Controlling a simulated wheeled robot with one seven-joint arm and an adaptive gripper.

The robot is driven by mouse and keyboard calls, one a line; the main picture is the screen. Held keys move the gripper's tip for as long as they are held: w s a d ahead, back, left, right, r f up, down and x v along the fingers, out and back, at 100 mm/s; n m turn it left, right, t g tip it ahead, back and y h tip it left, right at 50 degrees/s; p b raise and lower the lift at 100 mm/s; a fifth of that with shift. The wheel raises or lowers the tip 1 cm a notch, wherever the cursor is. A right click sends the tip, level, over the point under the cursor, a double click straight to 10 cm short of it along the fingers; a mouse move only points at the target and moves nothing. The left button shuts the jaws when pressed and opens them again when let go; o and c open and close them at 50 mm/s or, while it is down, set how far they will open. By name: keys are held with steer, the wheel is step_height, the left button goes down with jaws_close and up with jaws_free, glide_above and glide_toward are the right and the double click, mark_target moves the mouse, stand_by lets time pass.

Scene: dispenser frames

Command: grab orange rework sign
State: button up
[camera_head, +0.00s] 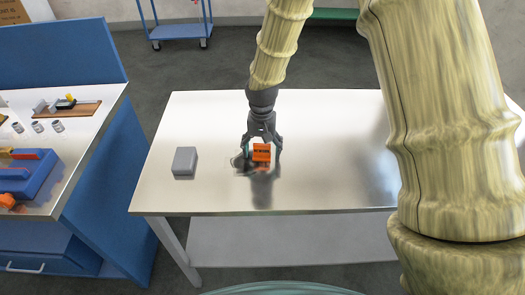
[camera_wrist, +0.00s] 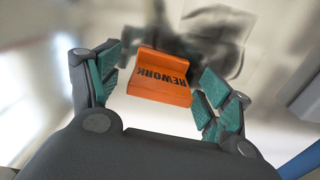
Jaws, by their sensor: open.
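The orange rework sign (camera_head: 262,153) stands on the metal table (camera_head: 330,170), near its middle. In the wrist view the sign (camera_wrist: 160,78) shows the word REWORK, upside down, and lies between the two fingers. My gripper (camera_head: 262,150) is over the sign with its fingers spread on either side. In the wrist view my gripper (camera_wrist: 157,92) is open, with green pads apart from the sign on both sides. I cannot tell the exact height of the fingertips above the table.
A grey box (camera_head: 185,162) sits on the table to the left. A blue workbench (camera_head: 95,150) with a blue toolbox (camera_head: 32,180) and small parts stands further left. A blue cart (camera_head: 180,30) is on the floor behind. The table's right part is clear.

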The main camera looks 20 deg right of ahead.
steer(key=shift+s+f, duration=0.1)
steer(key=shift+c, duration=0.4)
steer(key=c, duration=1.1)
